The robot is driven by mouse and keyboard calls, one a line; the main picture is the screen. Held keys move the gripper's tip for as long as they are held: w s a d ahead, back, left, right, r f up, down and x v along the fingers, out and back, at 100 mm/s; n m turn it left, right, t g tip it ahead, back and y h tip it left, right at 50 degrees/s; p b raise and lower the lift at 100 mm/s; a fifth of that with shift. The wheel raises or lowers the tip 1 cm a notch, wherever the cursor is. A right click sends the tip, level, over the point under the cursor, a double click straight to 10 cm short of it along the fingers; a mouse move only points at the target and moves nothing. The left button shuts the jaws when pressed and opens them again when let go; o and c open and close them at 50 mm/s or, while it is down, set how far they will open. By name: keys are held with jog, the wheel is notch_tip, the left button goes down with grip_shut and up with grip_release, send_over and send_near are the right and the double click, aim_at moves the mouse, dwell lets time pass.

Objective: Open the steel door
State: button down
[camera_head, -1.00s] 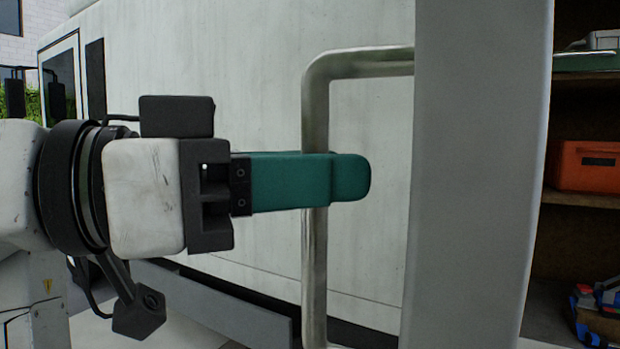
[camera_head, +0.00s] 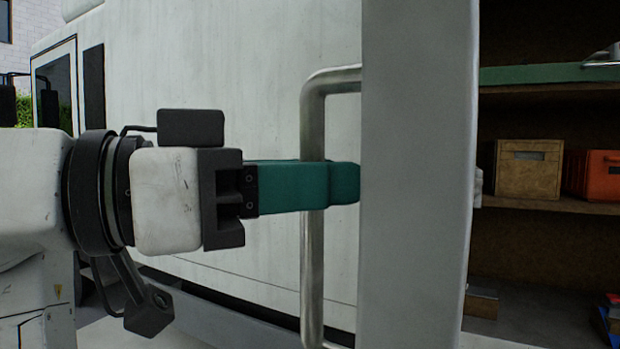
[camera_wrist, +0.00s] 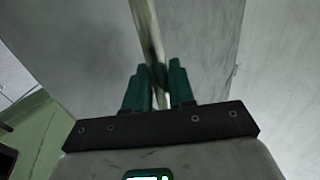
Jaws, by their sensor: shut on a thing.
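The steel door (camera_head: 418,170) shows edge-on in the head view, standing ajar, with the shelved inside of the truck visible to its right. Its bent metal bar handle (camera_head: 313,262) runs upright on the left side of the door. My gripper (camera_head: 335,183), with green fingers, reaches from the left and is shut around the upright part of the handle. The far fingertips are partly hidden by the door edge. In the wrist view the handle bar (camera_wrist: 147,35) passes between the green fingers (camera_wrist: 158,88).
Inside the truck, a shelf (camera_head: 545,204) carries a tan box (camera_head: 529,168) and an orange crate (camera_head: 592,174). A green-edged shelf (camera_head: 545,73) is above. The pale truck side (camera_head: 220,70) stands behind my arm.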

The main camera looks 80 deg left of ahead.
jog(key=shift+f, duration=0.1)
jog(key=c, duration=1.1)
grip_release()
jog(key=s+d+b, duration=0.1)
jog(key=s+b, duration=0.1)
jog(key=s, duration=0.8)
jog(key=shift+s, duration=0.35)
jog(key=shift+d, duration=0.1)
